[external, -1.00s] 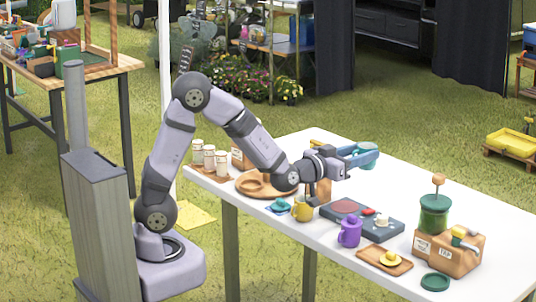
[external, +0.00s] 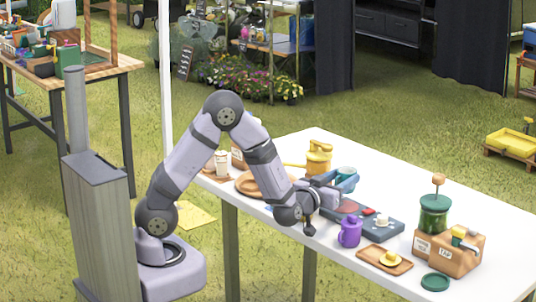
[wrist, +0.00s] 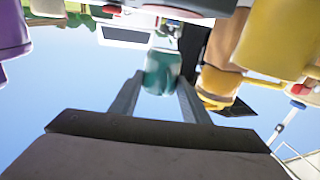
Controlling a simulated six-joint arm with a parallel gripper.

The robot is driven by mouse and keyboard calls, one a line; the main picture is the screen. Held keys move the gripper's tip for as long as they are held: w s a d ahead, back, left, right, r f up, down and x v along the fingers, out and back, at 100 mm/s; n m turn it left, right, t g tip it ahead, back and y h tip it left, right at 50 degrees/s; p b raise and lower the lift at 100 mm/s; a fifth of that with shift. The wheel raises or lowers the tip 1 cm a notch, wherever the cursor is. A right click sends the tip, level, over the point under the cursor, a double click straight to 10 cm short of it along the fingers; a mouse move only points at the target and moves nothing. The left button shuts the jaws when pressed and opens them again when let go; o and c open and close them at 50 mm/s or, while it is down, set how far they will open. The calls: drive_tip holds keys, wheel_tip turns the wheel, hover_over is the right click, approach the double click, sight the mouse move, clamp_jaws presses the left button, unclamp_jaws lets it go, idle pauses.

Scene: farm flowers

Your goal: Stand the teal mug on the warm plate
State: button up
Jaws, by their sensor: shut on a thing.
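My gripper (external: 343,181) is shut on the teal mug (external: 345,173), which shows between the two fingers in the wrist view (wrist: 162,72). In the external view the mug looks about upright, and the blue fingers hide its lower part. The warm plate, a reddish disc (external: 346,208) on a slate-blue base (external: 377,232), is partly hidden behind my gripper. The mug appears above and behind the disc in the external view; the exact gap between them cannot be told.
A purple mug (external: 350,232) stands in front of the base. A yellow pot (external: 319,158) stands behind my wrist. A yellow mug (wrist: 285,40) is close on the right in the wrist view.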

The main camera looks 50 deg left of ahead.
drive_tip(key=shift+f, duration=2.2)
drive_tip(key=shift+f+b, duration=0.15)
drive_tip(key=shift+b, duration=0.15)
drive_tip(key=o, duration=1.3)
drive_tip(key=shift+v, duration=2.05)
drive_tip(key=shift+w, duration=0.1)
